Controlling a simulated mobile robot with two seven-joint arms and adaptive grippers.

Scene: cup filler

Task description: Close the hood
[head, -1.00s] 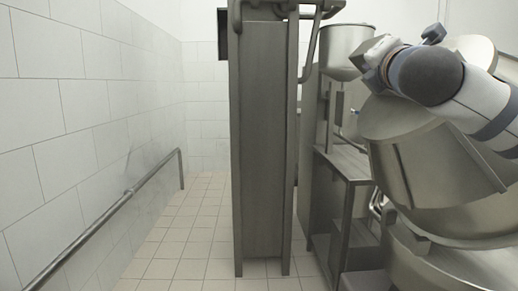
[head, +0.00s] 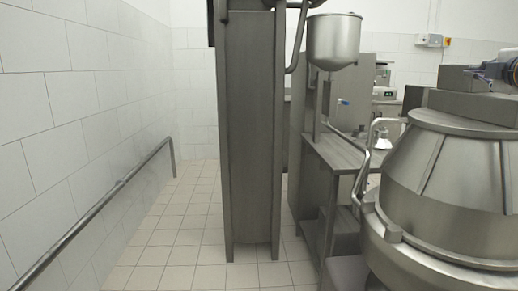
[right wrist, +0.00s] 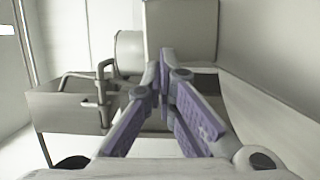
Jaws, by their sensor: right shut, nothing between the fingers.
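The hood (head: 445,170) is a large steel cone with a flat top. It sits level on the round steel bowl (head: 400,262) at the right of the head view, with no clear gap at its rim. My right gripper (head: 484,74) is at the upper right edge of the head view, above the hood's top and partly cut off. In the right wrist view its purple-padded fingers (right wrist: 164,62) meet at the tips and hold nothing. My left gripper is not in view.
A tall steel column (head: 253,140) stands in the middle. A steel funnel (head: 334,42) and a side table (head: 338,153) stand between it and the bowl. A rail (head: 100,204) runs along the left wall. The tiled floor (head: 165,245) at left is clear.

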